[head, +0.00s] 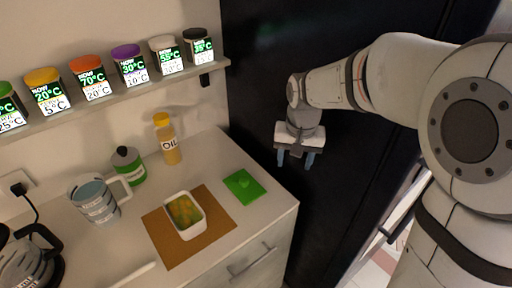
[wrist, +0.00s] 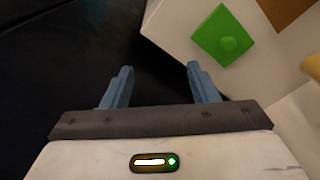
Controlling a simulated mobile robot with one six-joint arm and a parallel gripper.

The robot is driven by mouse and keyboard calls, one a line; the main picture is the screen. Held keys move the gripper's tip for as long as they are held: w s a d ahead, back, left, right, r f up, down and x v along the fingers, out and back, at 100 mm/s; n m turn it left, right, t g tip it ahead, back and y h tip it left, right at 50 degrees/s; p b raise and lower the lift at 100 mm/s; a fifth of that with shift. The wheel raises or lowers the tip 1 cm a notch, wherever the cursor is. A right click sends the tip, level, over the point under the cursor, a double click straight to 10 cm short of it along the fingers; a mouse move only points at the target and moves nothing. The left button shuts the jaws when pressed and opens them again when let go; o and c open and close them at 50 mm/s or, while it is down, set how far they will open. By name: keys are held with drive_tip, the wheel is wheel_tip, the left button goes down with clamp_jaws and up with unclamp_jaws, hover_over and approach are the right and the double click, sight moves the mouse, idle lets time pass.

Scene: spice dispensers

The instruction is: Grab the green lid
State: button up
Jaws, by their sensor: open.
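The green lid (head: 244,186) is a flat green square with a small round knob. It lies on the counter near its right front corner, right of the brown mat. In the wrist view the green lid (wrist: 224,36) shows at the upper right, beyond the right finger. My gripper (head: 295,160) is open and empty, to the right of the lid and apart from it, in front of the dark panel. In the wrist view the two blue fingers of my gripper (wrist: 160,82) stand wide apart with nothing between them.
A white dish (head: 186,232) with yellow-green food stands on the brown mat (head: 160,256). An oil bottle (head: 167,142), a green jar (head: 129,170), a measuring jug (head: 96,203) and a coffee pot (head: 28,262) stand around the counter. A shelf (head: 120,96) holds several spice dispensers above.

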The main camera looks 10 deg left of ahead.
drive_tip(key=g+p, duration=0.1)
drive_tip(key=p, duration=0.1)
approach(244, 179)
drive_tip(key=shift+s+a+f, duration=0.15)
drive_tip(key=shift+s+a, duration=0.05)
drive_tip(key=shift+a, duration=0.05)
wheel_tip(244, 179, down, 8)
drive_tip(key=shift+w+d+f+p, duration=0.1)
drive_tip(key=shift+f+p, duration=0.05)
drive_tip(key=shift+p, duration=0.85)
drive_tip(key=shift+c, duration=0.4)
drive_tip(key=c, duration=1)
